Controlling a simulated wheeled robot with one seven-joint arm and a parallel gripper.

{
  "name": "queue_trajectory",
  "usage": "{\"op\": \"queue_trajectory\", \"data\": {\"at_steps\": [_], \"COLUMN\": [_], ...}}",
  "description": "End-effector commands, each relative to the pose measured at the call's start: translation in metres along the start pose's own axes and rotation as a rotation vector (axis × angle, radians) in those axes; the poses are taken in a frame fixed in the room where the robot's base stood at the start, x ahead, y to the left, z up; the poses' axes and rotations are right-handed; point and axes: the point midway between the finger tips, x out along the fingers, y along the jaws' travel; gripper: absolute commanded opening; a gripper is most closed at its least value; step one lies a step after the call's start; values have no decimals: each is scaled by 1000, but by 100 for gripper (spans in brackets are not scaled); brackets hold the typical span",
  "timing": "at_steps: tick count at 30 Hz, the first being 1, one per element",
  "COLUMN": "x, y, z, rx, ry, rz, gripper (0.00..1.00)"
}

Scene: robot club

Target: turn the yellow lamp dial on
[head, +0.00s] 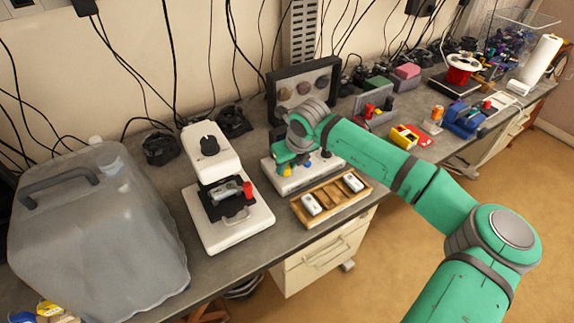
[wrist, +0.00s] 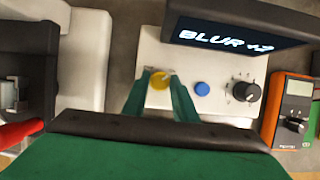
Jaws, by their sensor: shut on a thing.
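The yellow lamp dial (wrist: 160,79) is on a white panel (wrist: 150,50) in the wrist view. My gripper (wrist: 159,80) has its two green fingers on either side of the dial, shut on it. In the head view my gripper (head: 287,158) reaches down over the white device (head: 285,187) on the bench, and my arm hides much of it. A dark screen (wrist: 240,25) above the panel reads "BLUR" and a few more marks that I cannot read surely. Whether the lamp is lit I cannot tell.
Right of the yellow dial are a blue button (wrist: 202,88) and a black knob (wrist: 246,91). An orange multimeter (wrist: 293,105) lies at the right. A white microscope-like device (head: 225,215) stands left, and a wooden tray (head: 328,207) lies in front.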

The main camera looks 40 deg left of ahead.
Motion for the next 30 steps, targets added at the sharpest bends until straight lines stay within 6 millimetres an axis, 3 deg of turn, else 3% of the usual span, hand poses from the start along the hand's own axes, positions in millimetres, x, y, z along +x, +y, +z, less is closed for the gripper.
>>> {"op": "queue_trajectory", "data": {"at_steps": [9, 10, 12, 23, 30], "x": [1, 1, 1, -3, -36], "y": [1, 1, 1, 0, -1], "z": [-1, -1, -1, 0, 0], "rx": [1, 1, 1, 0, 0], "ry": [3, 3, 3, 0, 0], "rz": [1, 1, 1, 0, -3], "gripper": [3, 28, 44, 44, 44]}}
